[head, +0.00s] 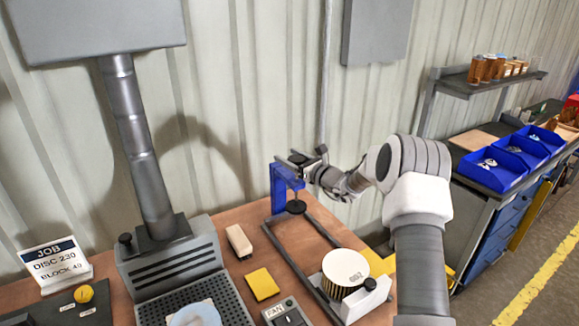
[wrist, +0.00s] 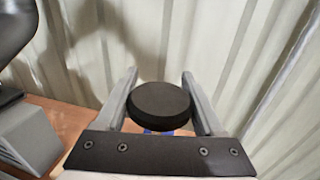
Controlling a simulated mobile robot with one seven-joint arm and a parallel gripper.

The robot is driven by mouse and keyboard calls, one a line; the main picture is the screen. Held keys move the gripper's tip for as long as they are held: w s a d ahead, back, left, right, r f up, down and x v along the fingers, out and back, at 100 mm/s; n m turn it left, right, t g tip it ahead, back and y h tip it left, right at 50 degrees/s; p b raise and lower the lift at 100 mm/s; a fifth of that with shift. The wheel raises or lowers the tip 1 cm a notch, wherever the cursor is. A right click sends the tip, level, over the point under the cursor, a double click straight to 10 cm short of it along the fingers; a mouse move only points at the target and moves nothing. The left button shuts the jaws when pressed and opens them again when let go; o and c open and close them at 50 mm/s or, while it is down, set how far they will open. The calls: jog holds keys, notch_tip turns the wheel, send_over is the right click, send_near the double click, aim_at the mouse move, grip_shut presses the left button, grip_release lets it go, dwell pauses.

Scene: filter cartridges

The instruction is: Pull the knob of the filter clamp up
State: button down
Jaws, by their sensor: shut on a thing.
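The filter clamp (head: 277,190) is a blue upright at the back of the bench, with a dark round pad (head: 296,206) low beside it. Its knob (wrist: 160,103) is a black disc in the middle of the wrist view. My gripper (head: 297,160) is at the top of the clamp. In the wrist view my gripper (wrist: 159,75) has one finger on each side of the knob and is shut on it. In the head view the gripper hides most of the knob. A white-topped filter cartridge (head: 346,266) stands at the front end of the rails, away from the clamp.
Dark rails (head: 284,250) run from the clamp to a white end block (head: 366,299). A yellow block (head: 262,284), a pale block (head: 239,241) and a grey perforated unit (head: 160,262) are to the left. The corrugated wall (head: 265,90) is close behind the clamp.

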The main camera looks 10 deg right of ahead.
jog(key=shift+r, duration=0.5)
grip_release()
jog(key=shift+f, duration=0.15)
jog(key=b+v, duration=0.3)
jog(key=v, duration=1.4)
jog(key=shift+s, duration=0.2)
